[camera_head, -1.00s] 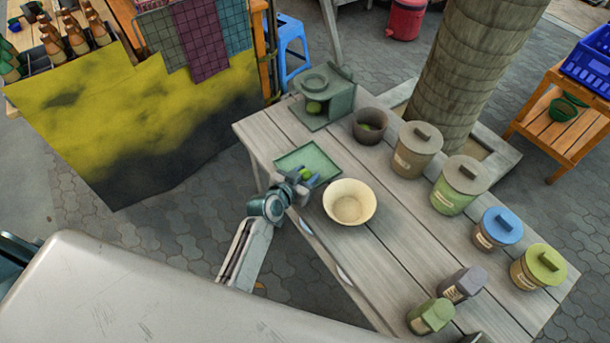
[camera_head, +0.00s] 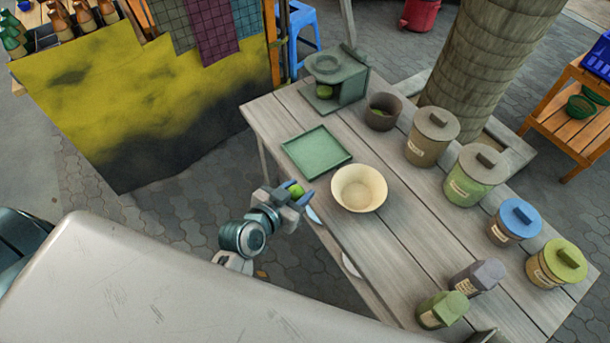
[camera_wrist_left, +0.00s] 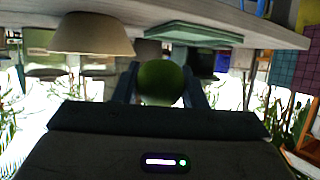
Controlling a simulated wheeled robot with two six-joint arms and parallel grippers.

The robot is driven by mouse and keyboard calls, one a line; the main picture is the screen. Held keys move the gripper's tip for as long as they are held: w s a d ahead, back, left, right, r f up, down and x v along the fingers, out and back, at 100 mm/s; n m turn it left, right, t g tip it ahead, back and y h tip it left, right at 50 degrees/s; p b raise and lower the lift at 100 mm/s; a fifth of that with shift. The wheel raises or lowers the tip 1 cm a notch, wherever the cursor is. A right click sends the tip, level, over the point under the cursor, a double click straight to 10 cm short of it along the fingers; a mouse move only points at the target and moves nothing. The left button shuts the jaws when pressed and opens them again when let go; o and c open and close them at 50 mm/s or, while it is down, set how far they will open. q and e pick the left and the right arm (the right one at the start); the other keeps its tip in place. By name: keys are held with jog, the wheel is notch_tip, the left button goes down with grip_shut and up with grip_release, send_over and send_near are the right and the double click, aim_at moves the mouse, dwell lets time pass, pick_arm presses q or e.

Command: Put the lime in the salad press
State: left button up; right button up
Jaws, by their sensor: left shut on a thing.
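My left gripper (camera_head: 300,195) is shut on the green lime (camera_head: 297,190), holding it off the near left edge of the table. In the left wrist view, the lime (camera_wrist_left: 160,83) sits between the two dark fingers. A grey-green press-like stand (camera_head: 352,86) with a round ring on top, which looks like the salad press, stands at the table's far left corner. A green round thing (camera_head: 324,91) shows in its opening. The gripper is well apart from it. My right gripper is not in view.
On the wooden table (camera_head: 400,255), an empty green tray (camera_head: 317,152) and a cream bowl (camera_head: 358,188) are near the gripper. A dark brown bowl (camera_head: 383,112) with something green in it stands beside the press. Several lidded jars line the right side.

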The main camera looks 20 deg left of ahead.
pick_arm(q)
jog(key=shift+s, duration=1.1)
jog(key=w+a+r+n+y, duration=0.2)
jog(key=w+r, duration=0.4)
jog(key=r, duration=0.1)
jog(key=w+a+r+n+y, duration=0.1)
jog(key=w+a+r+y, duration=0.15)
jog(key=w+r, duration=0.45)
jog(key=s+d+f+m+h, duration=0.1)
jog(key=s+f, duration=0.3)
jog(key=s+d+f+m+h, duration=0.1)
jog(key=s+d+f+h, duration=0.1)
jog(key=s+f, duration=0.2)
jog(key=s+d+f+m+h, duration=0.1)
jog(key=s+f, duration=0.4)
jog(key=f, duration=0.1)
jog(key=shift+d+h, duration=0.25)
jog(key=shift+r, duration=0.1)
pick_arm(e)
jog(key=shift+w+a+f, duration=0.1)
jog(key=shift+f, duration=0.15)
